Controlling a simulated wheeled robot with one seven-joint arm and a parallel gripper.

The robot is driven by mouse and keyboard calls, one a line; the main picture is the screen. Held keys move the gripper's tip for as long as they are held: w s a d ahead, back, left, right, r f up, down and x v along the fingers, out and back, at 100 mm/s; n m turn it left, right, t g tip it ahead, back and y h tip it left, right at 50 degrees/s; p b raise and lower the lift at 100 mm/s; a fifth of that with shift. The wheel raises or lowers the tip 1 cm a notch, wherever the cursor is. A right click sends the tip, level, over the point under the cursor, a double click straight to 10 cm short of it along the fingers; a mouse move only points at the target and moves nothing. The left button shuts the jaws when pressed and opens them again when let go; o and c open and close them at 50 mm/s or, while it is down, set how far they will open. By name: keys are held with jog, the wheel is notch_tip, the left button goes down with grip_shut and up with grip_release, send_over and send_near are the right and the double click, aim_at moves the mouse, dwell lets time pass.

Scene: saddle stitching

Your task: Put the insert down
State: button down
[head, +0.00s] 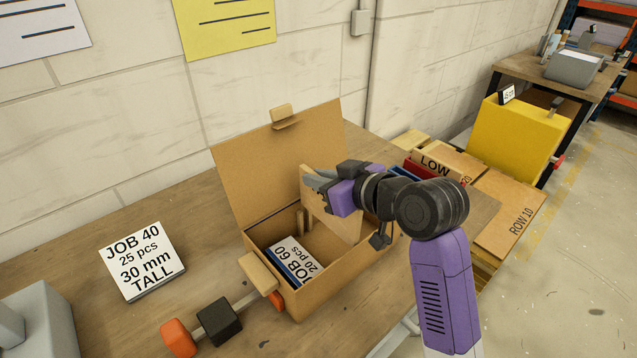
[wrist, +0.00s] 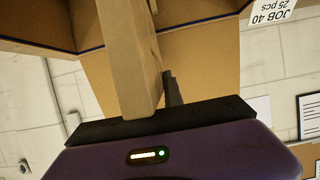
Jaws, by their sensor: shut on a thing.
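My gripper (head: 316,184) is shut on the insert (head: 338,224), a flat tan board. It holds the board upright over the right part of the open cardboard box (head: 340,290). The board's lower part appears to be inside the box; whether it touches the bottom cannot be told. In the wrist view the insert (wrist: 128,60) stands edge-on at the jaws, beside a dark finger (wrist: 173,90). A stack labelled JOB 60, 20 pcs (head: 292,258) lies in the box, left of the insert.
The box lid (head: 275,165) stands open at the back. A JOB 40 sign (head: 142,260) stands on the table to the left. An orange and black tool (head: 218,322) lies in front of the box. Boards marked LOW (head: 437,165) and a yellow bin (head: 515,140) are at right.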

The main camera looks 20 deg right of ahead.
jog(key=shift+f, duration=0.65)
jog(key=shift+f, duration=0.35)
jog(key=shift+f+b, duration=0.25)
jog(key=shift+b, duration=0.05)
jog(key=c, duration=1.5)
grip_release()
jog(key=shift+o, duration=0.2)
